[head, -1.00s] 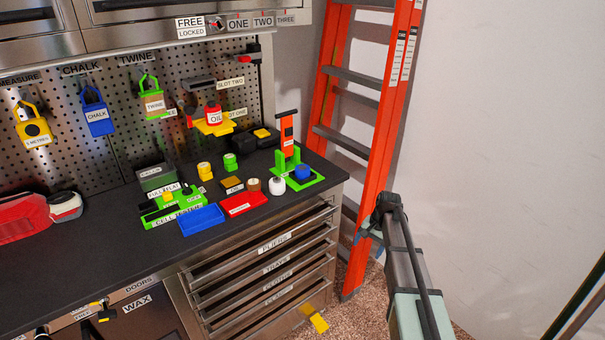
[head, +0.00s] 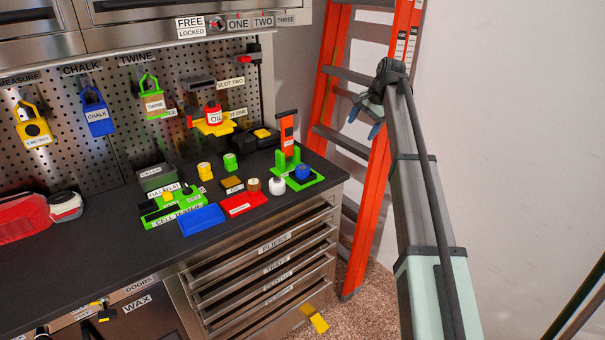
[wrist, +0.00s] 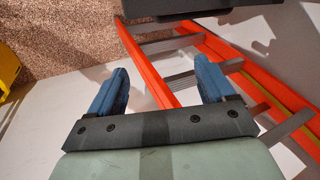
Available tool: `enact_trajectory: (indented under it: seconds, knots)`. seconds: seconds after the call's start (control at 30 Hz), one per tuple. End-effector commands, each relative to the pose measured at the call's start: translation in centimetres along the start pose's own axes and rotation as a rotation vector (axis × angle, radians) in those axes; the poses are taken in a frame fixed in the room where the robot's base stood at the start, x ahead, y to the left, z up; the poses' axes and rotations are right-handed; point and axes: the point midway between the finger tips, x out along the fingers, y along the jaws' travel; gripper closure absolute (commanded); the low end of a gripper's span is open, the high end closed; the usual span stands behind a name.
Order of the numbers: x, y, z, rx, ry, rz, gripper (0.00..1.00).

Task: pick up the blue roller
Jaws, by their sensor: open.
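The blue roller (head: 302,172) sits on a green stand (head: 300,181) with an orange upright, near the right end of the dark worktop. My gripper (head: 364,113) is in front of the orange ladder, up and to the right of the roller and well apart from it. In the wrist view my gripper (wrist: 160,92) shows two blue fingers spread wide with nothing between them. The roller is not seen in the wrist view.
An orange ladder (head: 380,165) leans by the wall beside my arm. On the worktop (head: 110,240) near the roller are a white bottle (head: 276,186), a red tray (head: 243,204) and a blue tray (head: 202,219).

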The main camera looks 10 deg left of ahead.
Motion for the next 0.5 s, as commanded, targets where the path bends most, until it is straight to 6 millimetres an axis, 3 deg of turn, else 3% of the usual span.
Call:
enact_trajectory:
  seconds: [0.03,0.13,0.5]
  knots:
    - [-1.3,-2.1,1.0,0.004,-0.002,0.012,0.18]
    - [-1.7,-4.3,3.8,0.025,-0.015,0.064,0.18]
    - [0.9,-9.0,14.7,0.095,-0.027,0.311,0.18]
